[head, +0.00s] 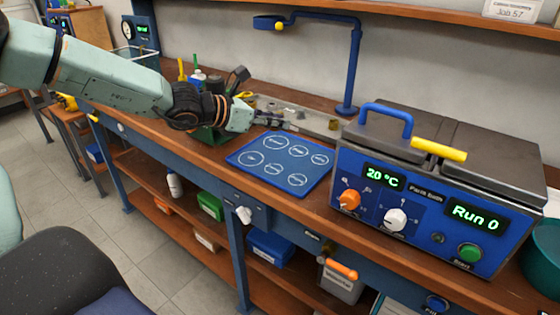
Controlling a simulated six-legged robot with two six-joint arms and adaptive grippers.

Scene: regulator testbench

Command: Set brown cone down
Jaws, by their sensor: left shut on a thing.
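My left gripper (287,120) reaches in from the left, above the bench behind the far edge of the blue mat (238,158). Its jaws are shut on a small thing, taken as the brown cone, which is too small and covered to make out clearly. The blue mat lies flat on the wooden bench and carries several white-outlined circles with labels. No object stands on the circles. A grey tray (318,124) with small parts lies behind the gripper, partly hidden by it. My right gripper is not in view.
A blue and grey bath unit (440,185) with a yellow-handled lid stands right of the mat. A blue stand (352,70) rises behind. A green holder with tools (207,134) stands left, partly behind my arm. Bins fill the shelf below.

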